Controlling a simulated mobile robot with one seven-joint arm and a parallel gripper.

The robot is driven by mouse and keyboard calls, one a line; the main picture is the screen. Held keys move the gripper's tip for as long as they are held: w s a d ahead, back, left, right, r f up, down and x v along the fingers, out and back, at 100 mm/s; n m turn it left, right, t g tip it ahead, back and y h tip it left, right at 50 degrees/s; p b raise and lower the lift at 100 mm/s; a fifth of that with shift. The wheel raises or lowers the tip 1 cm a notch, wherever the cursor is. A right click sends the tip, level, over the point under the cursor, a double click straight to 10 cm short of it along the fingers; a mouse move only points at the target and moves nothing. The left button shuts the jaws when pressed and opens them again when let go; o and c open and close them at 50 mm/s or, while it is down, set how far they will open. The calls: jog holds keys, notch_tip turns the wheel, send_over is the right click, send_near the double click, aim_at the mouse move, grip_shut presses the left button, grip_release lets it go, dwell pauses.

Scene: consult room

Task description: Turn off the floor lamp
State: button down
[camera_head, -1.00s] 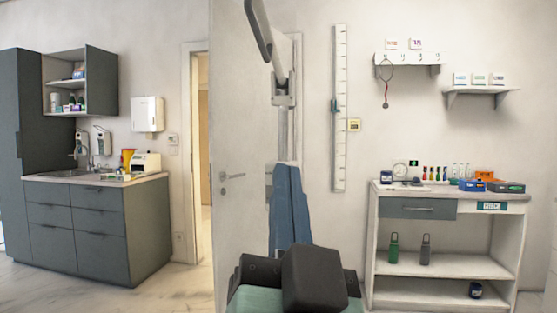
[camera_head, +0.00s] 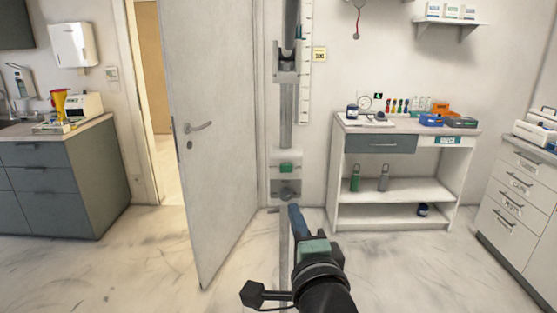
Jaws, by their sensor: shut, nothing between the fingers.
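I take the grey upright stand in the middle to be the floor lamp (camera_head: 286,118). Its pole runs up past a clamp-like bracket and out of the top of the picture. The lamp's head is out of view, so I cannot see whether it is lit. Low on the pole is a pale box with a green button-like patch (camera_head: 287,167) and a round grey part below it. My gripper (camera_head: 294,208) has its blue fingers shut and empty. They point away from me, with the tips just below that box in the picture. I cannot tell whether they touch the stand.
A half-open door (camera_head: 205,130) stands left of the stand. A white shelf table (camera_head: 345,185) with small items is behind to the right. A drawer cabinet (camera_head: 515,190) is at the far right. Grey counter units (camera_head: 60,190) are at the left.

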aim_at(280, 172)
jog(key=shift+d, duration=0.15)
jog(key=w, duration=0.4)
jog(key=w+a, duration=0.1)
jog(key=w, duration=0.3)
jog(key=w+a+p, duration=0.1)
jog(key=w, duration=0.4)
jog(key=shift+a, duration=0.1)
jog(key=shift+w, duration=0.4)
jog(key=shift+a, duration=0.1)
jog(key=shift+w+a, duration=0.15)
jog(key=shift+w, duration=0.05)
jog(key=shift+s+r, duration=0.1)
